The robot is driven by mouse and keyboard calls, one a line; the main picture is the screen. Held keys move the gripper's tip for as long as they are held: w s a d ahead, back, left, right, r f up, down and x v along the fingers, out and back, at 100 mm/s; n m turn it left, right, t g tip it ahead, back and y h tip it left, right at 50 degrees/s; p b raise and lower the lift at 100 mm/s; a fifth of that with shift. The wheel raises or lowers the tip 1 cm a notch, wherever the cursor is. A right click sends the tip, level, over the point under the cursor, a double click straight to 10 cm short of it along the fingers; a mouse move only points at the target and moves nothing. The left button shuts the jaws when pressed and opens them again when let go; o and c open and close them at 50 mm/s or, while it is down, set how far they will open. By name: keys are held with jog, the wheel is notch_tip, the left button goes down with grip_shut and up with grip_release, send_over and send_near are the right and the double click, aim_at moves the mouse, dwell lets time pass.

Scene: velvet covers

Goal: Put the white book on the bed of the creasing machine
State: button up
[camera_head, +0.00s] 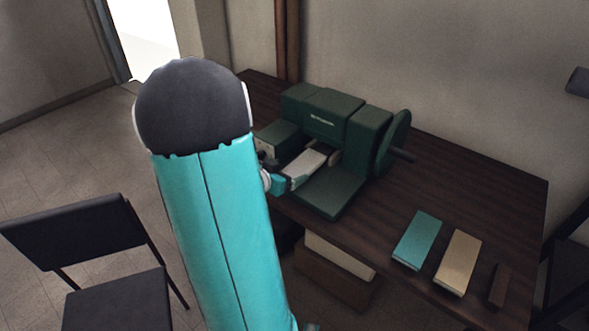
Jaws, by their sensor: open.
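The dark green creasing machine (322,115) stands at the back of the table, with a handwheel on its right side. Its flat green bed (331,191) reaches toward the front. A pale block, which looks like the white book (306,163), lies at the bed's left and rear part, under the machine's front. My gripper (279,181) is small and partly hidden beside the book's near left end. It is open; its fingertips are hard to make out. I cannot tell whether it touches the book.
On the dark wooden table (440,180), a teal book (417,240), a cream book (458,262) and a small brown block (499,286) lie at the right. Boxes (335,265) stand underneath. A black chair (85,235) stands at the left. My raised arm hides the table's left end.

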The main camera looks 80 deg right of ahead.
jog(key=v, duration=0.7)
jog(key=shift+r, duration=0.1)
jog(key=w+a+r+n+t, duration=0.2)
jog(key=w+t, duration=0.2)
jog(key=w, duration=0.2)
jog(key=w+a+r+n+t, duration=0.2)
jog(key=w+t, duration=0.1)
jog(key=w, duration=0.3)
jog(key=w+a+r+n+t+y, duration=0.3)
jog(key=w+a+n+t, duration=0.1)
jog(key=w+a, duration=0.35)
jog(key=w+a+r+n+t+y, duration=0.35)
jog(key=w+a, duration=0.25)
jog(key=a, duration=0.3)
jog(key=s+a+r+n+y, duration=0.1)
jog(key=a+n+y, duration=0.25)
jog(key=a, duration=0.55)
jog(key=s+a+r+n+y, duration=0.1)
jog(key=s+a+n+y, duration=0.2)
jog(key=a, duration=0.6)
jog(key=s+a+n+g, duration=0.3)
jog(key=s+a+n, duration=0.1)
jog(key=s, duration=0.5)
jog(key=shift+a+n, duration=0.3)
jog(key=shift+a, duration=0.3)
